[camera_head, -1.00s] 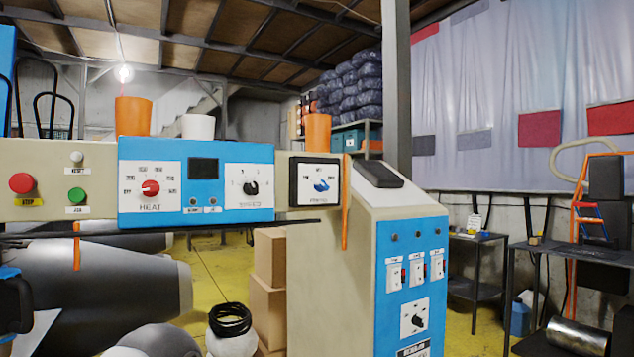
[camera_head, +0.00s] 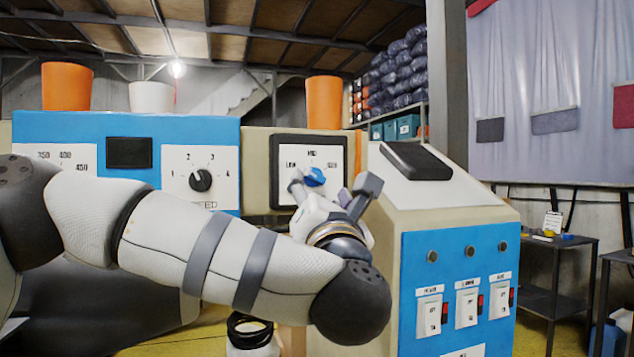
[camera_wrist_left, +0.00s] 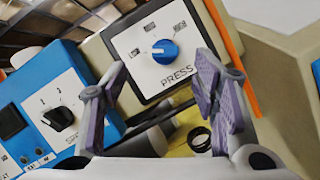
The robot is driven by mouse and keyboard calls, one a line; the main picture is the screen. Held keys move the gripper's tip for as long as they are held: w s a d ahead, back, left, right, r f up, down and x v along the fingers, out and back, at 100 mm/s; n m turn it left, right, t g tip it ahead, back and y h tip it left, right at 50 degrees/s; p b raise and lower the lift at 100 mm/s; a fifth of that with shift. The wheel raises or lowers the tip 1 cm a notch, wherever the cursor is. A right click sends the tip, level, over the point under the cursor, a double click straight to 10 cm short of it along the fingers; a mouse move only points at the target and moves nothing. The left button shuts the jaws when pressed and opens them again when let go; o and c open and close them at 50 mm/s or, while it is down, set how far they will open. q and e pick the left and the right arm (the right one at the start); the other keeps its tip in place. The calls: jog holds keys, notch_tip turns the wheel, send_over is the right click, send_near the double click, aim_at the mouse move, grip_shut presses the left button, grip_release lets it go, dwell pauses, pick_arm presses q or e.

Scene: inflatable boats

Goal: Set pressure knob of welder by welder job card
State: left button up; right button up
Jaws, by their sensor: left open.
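The blue pressure knob (camera_head: 315,176) sits on a white plate (camera_head: 293,157) with a dark frame, labelled LOW, MED and HIGH. In the left wrist view the knob (camera_wrist_left: 165,51) is uncovered, and a pale mark on its left side seems to face LOW. My left gripper (camera_head: 332,188) is open in front of the plate. Its two purple-padded fingers (camera_wrist_left: 158,92) are apart, below the knob in that view, with nothing between them. My right gripper is not in view. No readable job card shows; a small white card (camera_head: 552,222) stands on the far table.
A blue panel (camera_head: 225,130) with a black speed knob (camera_head: 201,180) is left of the pressure plate. A sloped console (camera_head: 445,192) with switches stands close on the right. Orange cups (camera_head: 324,102) stand on top. My left forearm hides the lower panel.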

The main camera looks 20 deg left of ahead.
aim_at(316, 176)
pick_arm(q)
jog(key=x, duration=0.7)
jog(key=shift+w, duration=0.35)
jog(key=shift+c, duration=0.3)
jog(key=c, duration=1.1)
